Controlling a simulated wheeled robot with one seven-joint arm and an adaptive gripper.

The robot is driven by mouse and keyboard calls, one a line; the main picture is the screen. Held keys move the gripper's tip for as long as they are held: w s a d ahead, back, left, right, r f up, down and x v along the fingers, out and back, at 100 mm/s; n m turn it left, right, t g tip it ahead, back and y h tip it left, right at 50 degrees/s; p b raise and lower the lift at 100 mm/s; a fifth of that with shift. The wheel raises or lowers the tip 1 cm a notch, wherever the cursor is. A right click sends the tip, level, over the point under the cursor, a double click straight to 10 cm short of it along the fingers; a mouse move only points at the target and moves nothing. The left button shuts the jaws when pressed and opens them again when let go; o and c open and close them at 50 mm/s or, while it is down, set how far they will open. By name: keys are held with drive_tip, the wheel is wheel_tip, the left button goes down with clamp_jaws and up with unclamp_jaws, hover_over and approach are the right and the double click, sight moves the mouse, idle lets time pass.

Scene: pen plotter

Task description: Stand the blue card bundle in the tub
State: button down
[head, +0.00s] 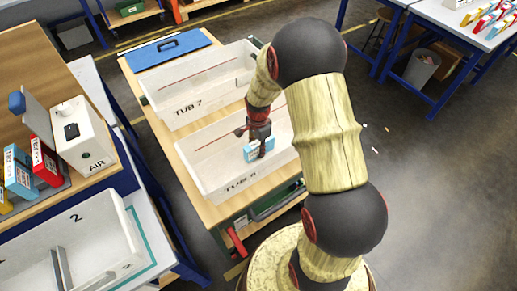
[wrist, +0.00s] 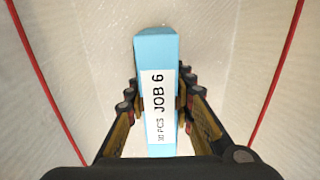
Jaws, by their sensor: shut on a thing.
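The blue card bundle (head: 261,151) is in my gripper (head: 258,147), over the front part of the white tub marked TUB 8 (head: 212,193). In the wrist view the bundle (wrist: 156,50) shows a white label reading JOB 6, with its narrow side facing the camera. The two fingers of my gripper (wrist: 157,100) press on it from both sides. Pale tub walls and red lines (wrist: 284,60) show on either side of it. Whether the bundle touches the tub floor cannot be told.
TUB 7 (head: 178,112) stands behind on the same wooden bench (head: 134,82), with a blue case (head: 166,49) beyond it. At the left are a white AIR unit (head: 86,150), red and blue bundles, and a white tub marked 2 (head: 40,238).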

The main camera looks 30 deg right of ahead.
drive_tip(key=c, duration=1.5)
unclamp_jaws()
drive_tip(key=shift+c, duration=0.2)
wheel_tip(320, 180, up, 12)
drive_tip(key=p, duration=0.3)
drive_tip(key=s+a+r+n+t, duration=0.1)
drive_tip(key=s+a+r+n, duration=0.3)
drive_tip(key=r, duration=0.3)
drive_tip(key=s+a+r+n+t, duration=0.2)
drive_tip(key=s+a+r+n, duration=0.15)
drive_tip(key=r, duration=0.35)
drive_tip(key=s+a+r+n+t, duration=0.1)
drive_tip(key=s+a+r+n, duration=0.3)
drive_tip(key=r, duration=0.4)
drive_tip(key=s+a+r+n+t, duration=0.1)
drive_tip(key=s+a+r+n, duration=0.1)
drive_tip(key=s+n, duration=0.4)
drive_tip(key=s, duration=0.2)
drive_tip(key=shift+s+a+r+t, duration=0.3)
drive_tip(key=shift+a+r, duration=0.1)
